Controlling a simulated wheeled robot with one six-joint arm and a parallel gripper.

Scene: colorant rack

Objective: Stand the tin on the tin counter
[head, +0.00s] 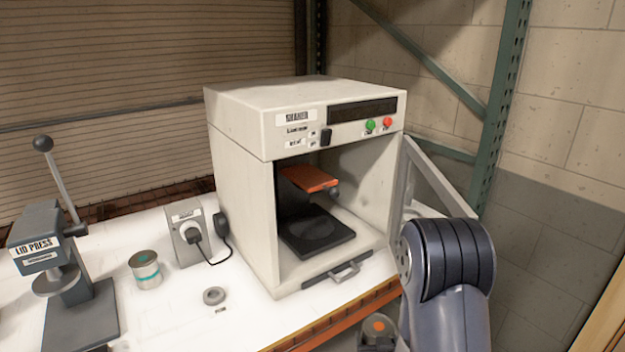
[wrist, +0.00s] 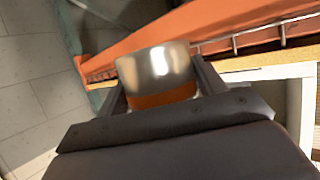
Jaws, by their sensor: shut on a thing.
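A silver tin with an orange band (wrist: 158,72) is between the two fingers of my gripper (wrist: 160,80) in the wrist view. My gripper is shut on it. In the head view the tin's top with an orange spot (head: 379,325) shows at the bottom edge, in front of the bench and lower than its top. Most of my gripper is cut off or hidden there. I cannot tell which surface is the tin counter; no label for it is readable.
A white shaker cabinet (head: 300,120) stands on the white bench (head: 180,308), its door (head: 440,175) open to the right. Left are a lid press (head: 60,265), a second tin with a teal band (head: 145,268), a plug box (head: 187,240) and a grey ring (head: 214,296).

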